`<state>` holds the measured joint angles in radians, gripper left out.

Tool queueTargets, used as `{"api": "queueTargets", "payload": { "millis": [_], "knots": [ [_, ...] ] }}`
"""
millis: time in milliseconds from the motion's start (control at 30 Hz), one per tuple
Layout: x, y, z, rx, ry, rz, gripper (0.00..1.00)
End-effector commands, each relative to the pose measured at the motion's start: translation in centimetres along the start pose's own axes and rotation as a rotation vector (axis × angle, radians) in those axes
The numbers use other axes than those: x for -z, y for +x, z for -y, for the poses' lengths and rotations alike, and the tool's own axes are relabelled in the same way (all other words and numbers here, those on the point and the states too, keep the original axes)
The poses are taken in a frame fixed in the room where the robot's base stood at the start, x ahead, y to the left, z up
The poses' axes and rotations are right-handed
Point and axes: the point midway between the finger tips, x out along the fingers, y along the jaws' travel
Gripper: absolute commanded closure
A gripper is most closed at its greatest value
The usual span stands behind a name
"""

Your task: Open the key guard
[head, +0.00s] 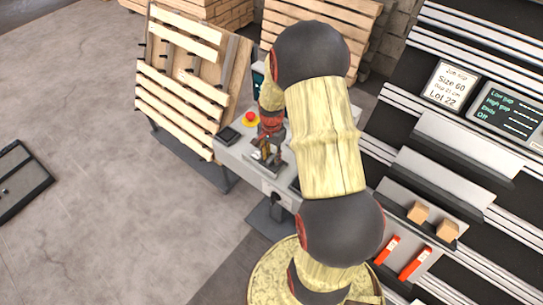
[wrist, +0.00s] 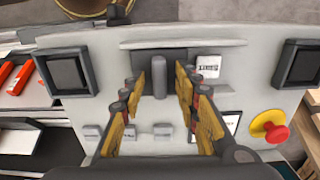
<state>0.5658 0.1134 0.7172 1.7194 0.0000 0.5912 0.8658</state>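The grey control panel (head: 238,153) stands in the middle of the head view and fills most of the wrist view (wrist: 265,85). On it, in the wrist view, is a dark block (wrist: 172,56) with an upright grey post (wrist: 160,77) in front. This looks like the key guard, but I cannot tell its hinge or any key. My gripper (wrist: 160,88) is open, its yellow-padded fingers on either side of the post with gaps visible; I cannot tell contact. In the head view my gripper (head: 267,150) is low over the panel, partly hidden by my arm.
A red button on a yellow base (wrist: 271,130) is right of the gripper. Dark square units stand at the panel's left (wrist: 68,72) and right (wrist: 302,64). A white label (wrist: 208,66) is beside the block. A slatted wooden pallet (head: 185,75) leans behind the panel.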

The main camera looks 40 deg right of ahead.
Motion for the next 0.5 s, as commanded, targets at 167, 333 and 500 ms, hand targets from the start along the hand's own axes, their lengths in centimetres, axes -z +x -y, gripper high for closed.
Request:
{"api": "queueTargets", "payload": {
  "millis": [167, 333, 500],
  "knots": [
    [0.0, 0.0, 0.0, 0.000, 0.000, 0.000, 0.68],
    [0.1, -1.2, 0.1, 0.002, 0.000, -0.001, 0.68],
    [0.1, -4.3, 0.1, 0.004, 0.000, -0.003, 0.68]
  ]
}}
